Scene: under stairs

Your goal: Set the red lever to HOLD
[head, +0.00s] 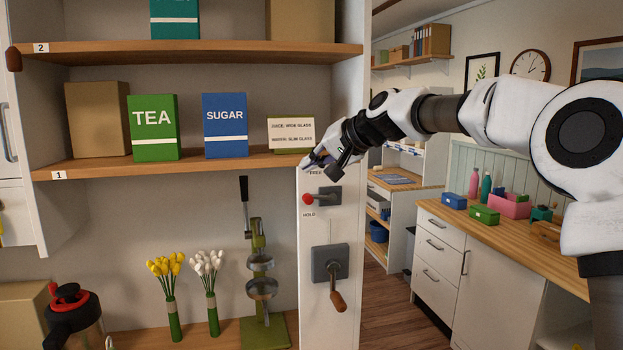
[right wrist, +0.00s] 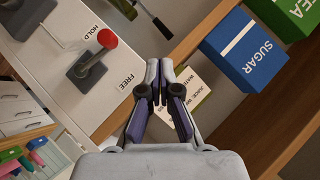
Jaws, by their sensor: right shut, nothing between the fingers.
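The red lever (head: 308,199) has a round red knob on a grey arm and sits on a grey plate (head: 328,196) on the white post. Its arm points left, about level, between the FREE label (head: 315,172) above and the HOLD label (head: 308,215) below. My right gripper (head: 309,161) is above the knob near the FREE label, apart from the lever. In the right wrist view, the red knob (right wrist: 107,39) is left of my closed, empty fingers (right wrist: 160,73), and the FREE (right wrist: 127,82) and HOLD (right wrist: 92,32) labels show. My left gripper is out of view.
A grey crank plate (head: 330,262) with a wooden handle is lower on the post. A shelf (head: 180,166) with boxes and a note card (head: 291,136) is left of my gripper. A green press (head: 260,285) stands below. The space left of the lever is open.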

